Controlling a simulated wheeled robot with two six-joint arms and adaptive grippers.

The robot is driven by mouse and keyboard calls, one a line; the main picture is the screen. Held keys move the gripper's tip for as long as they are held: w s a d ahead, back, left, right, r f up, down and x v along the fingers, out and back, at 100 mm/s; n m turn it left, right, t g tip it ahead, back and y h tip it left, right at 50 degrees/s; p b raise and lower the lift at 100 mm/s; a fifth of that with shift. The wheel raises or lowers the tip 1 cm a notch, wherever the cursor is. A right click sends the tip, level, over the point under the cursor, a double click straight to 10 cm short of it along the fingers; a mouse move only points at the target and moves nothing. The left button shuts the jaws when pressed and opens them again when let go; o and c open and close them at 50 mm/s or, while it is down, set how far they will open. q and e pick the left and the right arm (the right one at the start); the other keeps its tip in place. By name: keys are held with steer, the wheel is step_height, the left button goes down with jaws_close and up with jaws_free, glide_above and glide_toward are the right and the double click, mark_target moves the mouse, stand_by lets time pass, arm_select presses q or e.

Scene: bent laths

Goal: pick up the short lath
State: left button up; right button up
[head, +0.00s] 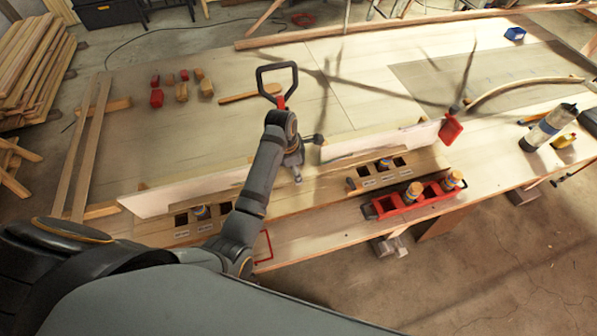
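My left arm reaches across the bench from the lower left. My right gripper is out of view.
Two long laths (84,150) lie at the left. A bent lath (525,84) curves at the right. White upright boards (185,190) run along the front, with wooden slotted blocks and a red tray (413,199). Small red and wooden blocks (181,91) stand at the back left.

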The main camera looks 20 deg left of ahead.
arm_select(q)
steer(key=shift+s+d+r, duration=0.15)
steer(key=shift+s+r, duration=0.1)
steer(key=shift+s, duration=0.15)
steer(key=c, duration=0.5)
steer(key=shift+c, duration=1.4)
steer(key=shift+w+f, duration=0.1)
steer(key=shift+w, duration=0.05)
jaws_close()
